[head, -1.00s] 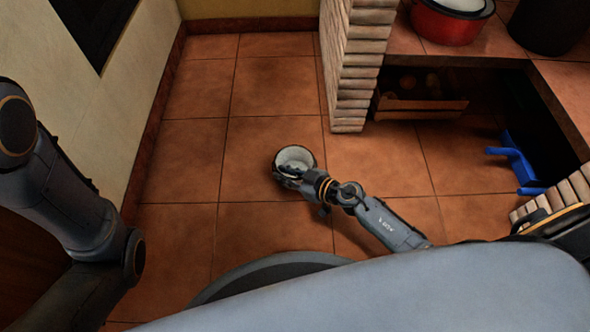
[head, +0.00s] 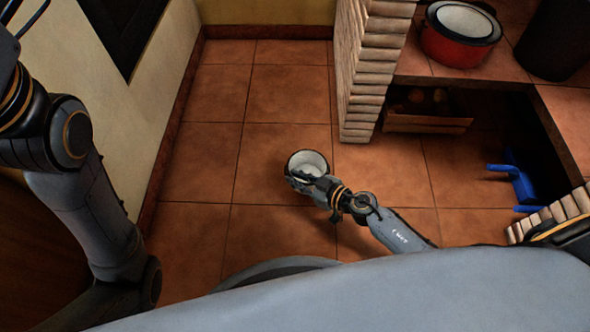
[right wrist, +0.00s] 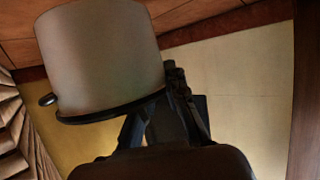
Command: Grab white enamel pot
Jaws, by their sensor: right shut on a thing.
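The white enamel pot (head: 308,162) is in the middle of the head view, above the tiled floor, with its pale inside and dark rim showing. In the right wrist view the pot (right wrist: 100,55) fills the upper left, with a dark rim and a small dark handle at the left. My right gripper (head: 297,180) is shut on the pot at its near side; in the wrist view its dark fingers (right wrist: 150,118) meet the pot's rim. My left arm shows at the left of the head view, but its gripper is out of view.
A red pot (head: 460,47) with a white top stands on the tiled counter beside a black container (head: 556,40). Below are a wooden crate (head: 428,123) and a blue object (head: 520,183). A brick pillar (head: 368,75) stands right of the open floor (head: 240,110). A wall is at left.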

